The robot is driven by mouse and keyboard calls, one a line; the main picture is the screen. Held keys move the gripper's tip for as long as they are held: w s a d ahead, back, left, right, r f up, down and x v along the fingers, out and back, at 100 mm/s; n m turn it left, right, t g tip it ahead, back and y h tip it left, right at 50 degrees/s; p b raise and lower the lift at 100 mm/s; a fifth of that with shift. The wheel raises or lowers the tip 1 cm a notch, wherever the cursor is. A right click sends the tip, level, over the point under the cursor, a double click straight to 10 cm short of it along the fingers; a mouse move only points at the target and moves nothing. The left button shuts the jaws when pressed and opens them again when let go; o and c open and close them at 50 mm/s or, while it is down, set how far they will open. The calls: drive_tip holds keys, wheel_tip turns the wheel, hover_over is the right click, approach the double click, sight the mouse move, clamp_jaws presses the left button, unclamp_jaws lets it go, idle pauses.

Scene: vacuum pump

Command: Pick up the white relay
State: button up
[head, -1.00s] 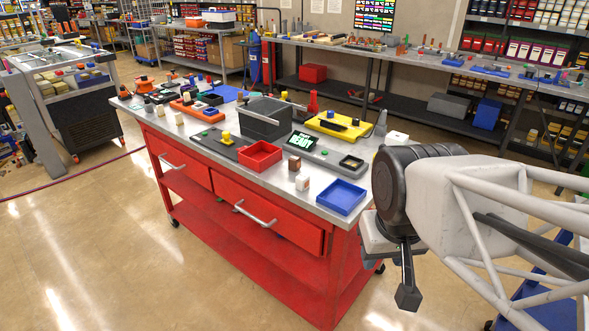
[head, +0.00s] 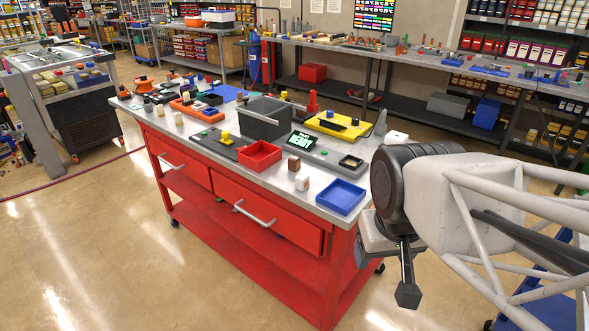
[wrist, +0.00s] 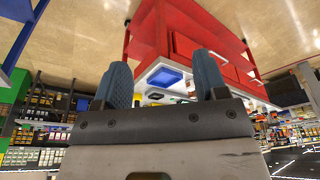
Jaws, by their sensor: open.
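My gripper (head: 407,292) hangs off the bench's right end, to the right of the blue tray and apart from the block. In the wrist view my gripper (wrist: 163,70) shows two blue-grey fingers spread apart with nothing between them. The bench and blue tray lie beyond, upside down; I cannot make out the white block there.
Open floor lies in front.

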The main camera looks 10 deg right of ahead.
drive_tip(key=w+d+f+n+g+h, duration=0.1)
drive_tip(key=w+d+f+n+h, duration=0.15)
drive_tip(key=w+n+h, duration=0.7)
drive_tip(key=n+t, duration=0.4)
drive_tip(key=n, duration=0.6)
approach(299, 179)
drive_tip(key=s+d+r, duration=0.4)
drive_tip(key=s+d, duration=0.5)
drive_tip(key=d, duration=0.3)
drive_tip(key=w+a+f+n+t, duration=0.1)
drive_tip(key=w+a+f+n, duration=0.1)
drive_tip(key=w, duration=0.1)
drive_tip(key=w+a+f+n+t, duration=0.1)
drive_tip(key=w+a+f+n, duration=0.2)
drive_tip(key=w+a+f+n+t, duration=0.2)
drive_tip(key=w+a, duration=0.1)
drive_tip(key=w, duration=0.1)
drive_tip(key=shift+f+n, duration=0.25)
drive_tip(key=shift+f, duration=0.1)
drive_tip(key=shift+x, duration=1.3)
